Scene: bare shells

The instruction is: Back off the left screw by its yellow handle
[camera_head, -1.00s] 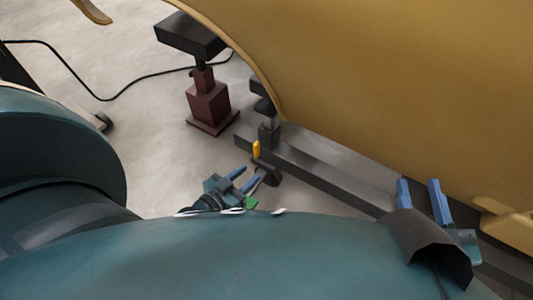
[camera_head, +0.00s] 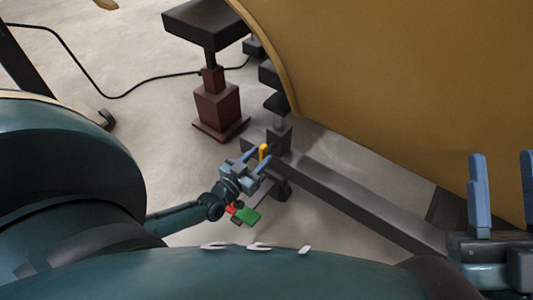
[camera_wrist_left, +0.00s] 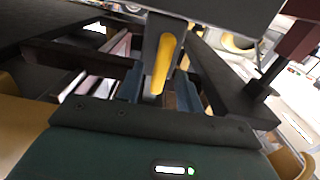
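In the left wrist view the yellow handle (camera_wrist_left: 162,64) hangs between the two fingers of my left gripper (camera_wrist_left: 160,88), which are open with gaps on both sides. I cannot tell whether either finger touches it. My right gripper (camera_head: 503,185) is open and empty at the right edge, in front of the large yellow shell (camera_head: 410,90).
A dark red jack stand (camera_head: 217,105) with a black top plate (camera_head: 205,22) stands left of the shell. A black cable (camera_head: 135,90) lies on the pale floor (camera_head: 165,130). The shell curves over the beam, and the floor left of the beam is open.

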